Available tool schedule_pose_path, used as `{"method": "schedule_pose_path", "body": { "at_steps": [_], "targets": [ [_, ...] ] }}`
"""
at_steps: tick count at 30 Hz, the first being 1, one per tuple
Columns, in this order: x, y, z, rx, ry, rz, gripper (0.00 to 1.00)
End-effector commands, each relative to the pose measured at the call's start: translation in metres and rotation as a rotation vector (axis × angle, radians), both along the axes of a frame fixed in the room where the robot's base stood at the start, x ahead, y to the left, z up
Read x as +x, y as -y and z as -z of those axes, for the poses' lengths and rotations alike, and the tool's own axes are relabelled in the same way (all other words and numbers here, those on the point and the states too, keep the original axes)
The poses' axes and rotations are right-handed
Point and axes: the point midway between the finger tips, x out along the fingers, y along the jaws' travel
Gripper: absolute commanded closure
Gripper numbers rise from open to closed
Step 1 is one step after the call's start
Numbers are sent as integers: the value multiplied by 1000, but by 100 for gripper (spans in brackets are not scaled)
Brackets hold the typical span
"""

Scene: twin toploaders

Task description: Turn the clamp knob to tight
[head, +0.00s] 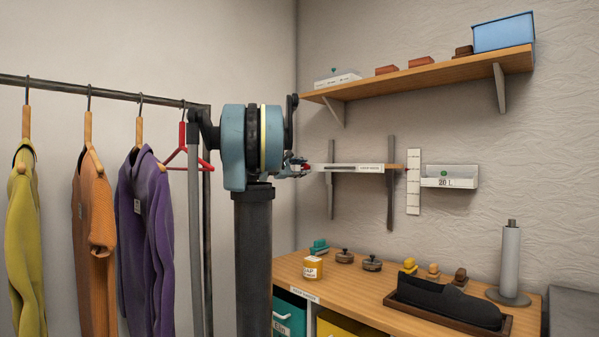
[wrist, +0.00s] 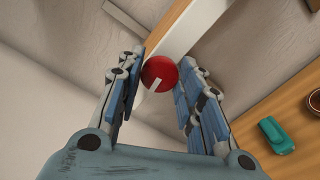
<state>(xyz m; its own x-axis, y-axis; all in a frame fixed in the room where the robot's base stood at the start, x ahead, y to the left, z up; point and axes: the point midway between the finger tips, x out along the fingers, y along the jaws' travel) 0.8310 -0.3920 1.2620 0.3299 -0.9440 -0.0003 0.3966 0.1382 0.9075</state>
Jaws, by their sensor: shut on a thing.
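The clamp knob (wrist: 160,73) is round and red, with a white pointer bar across its face. In the wrist view the bar slants from the knob's middle toward the lower left. My gripper (wrist: 163,66) has its fingers on both sides of the knob and is shut on it. In the head view my gripper (head: 297,166) is at the left end of a narrow wall-mounted board (head: 345,168), and only a small bit of red shows there. No tight mark is readable in either view.
Two dark uprights flank the board. A shelf (head: 430,74) hangs above. A clothes rail (head: 100,93) with garments stands at left.

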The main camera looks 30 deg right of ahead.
Motion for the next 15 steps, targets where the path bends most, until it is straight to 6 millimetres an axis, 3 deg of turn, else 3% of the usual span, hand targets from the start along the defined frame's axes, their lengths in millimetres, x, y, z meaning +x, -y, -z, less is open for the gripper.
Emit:
{"method": "schedule_pose_path", "body": {
  "at_steps": [15],
  "targets": [
    [0,-1,2,162,462,-2,90]
  ]
}}
